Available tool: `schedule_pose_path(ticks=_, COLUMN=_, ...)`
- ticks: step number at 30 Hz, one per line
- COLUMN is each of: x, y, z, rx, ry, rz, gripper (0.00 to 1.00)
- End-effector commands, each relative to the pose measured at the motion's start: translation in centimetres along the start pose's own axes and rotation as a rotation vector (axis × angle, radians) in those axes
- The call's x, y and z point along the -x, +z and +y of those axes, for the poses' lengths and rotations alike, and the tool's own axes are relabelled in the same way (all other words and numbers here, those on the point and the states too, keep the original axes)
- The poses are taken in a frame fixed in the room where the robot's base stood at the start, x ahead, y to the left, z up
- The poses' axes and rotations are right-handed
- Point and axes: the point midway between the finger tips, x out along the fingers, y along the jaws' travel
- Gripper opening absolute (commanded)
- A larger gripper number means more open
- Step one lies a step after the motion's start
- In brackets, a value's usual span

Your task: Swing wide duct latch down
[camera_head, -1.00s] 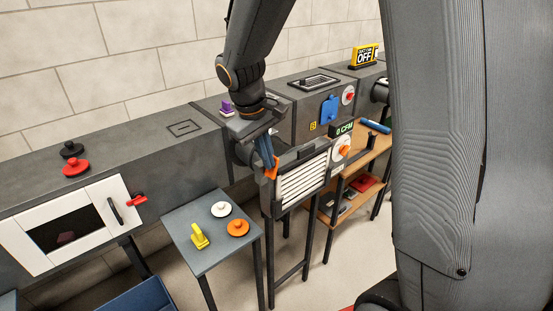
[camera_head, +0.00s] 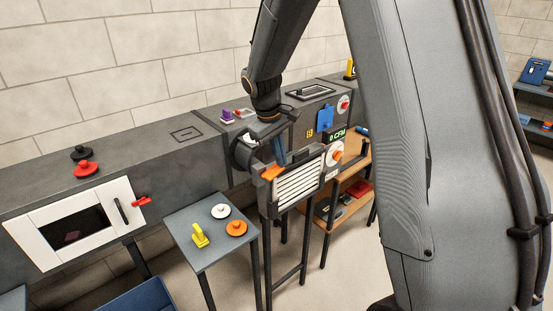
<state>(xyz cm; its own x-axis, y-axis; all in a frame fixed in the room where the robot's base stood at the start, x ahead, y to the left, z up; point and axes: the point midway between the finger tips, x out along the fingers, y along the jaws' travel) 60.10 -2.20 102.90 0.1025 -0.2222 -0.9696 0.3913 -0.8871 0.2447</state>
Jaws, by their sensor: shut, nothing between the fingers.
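My gripper (camera_head: 279,156) points down at the upper left corner of the louvred box (camera_head: 300,184), its blue-grey fingers shut and empty. An orange latch (camera_head: 271,173) is at that corner, just below the fingertips, lying nearly flat with a slight tilt. The fingertips are close to it; I cannot tell whether they touch. A red latch (camera_head: 141,201) sits beside the white-framed door (camera_head: 31,246) on the wide duct at left, roughly level, away from my gripper. The door looks shut, with a black handle (camera_head: 122,211).
A small grey table (camera_head: 187,229) holds a yellow brush (camera_head: 200,236), a white knob (camera_head: 221,211) and an orange knob (camera_head: 236,228). A wooden shelf (camera_head: 357,158) stands right of the louvred box. My arm hides much of the right side.

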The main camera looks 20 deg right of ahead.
Motion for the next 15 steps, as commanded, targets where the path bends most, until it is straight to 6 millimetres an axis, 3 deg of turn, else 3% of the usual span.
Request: schedule_pose_path(ticks=15, x=-0.3, y=0.0, z=-1.0, rx=0.005, ry=-0.002, rz=-0.002, gripper=0.0)
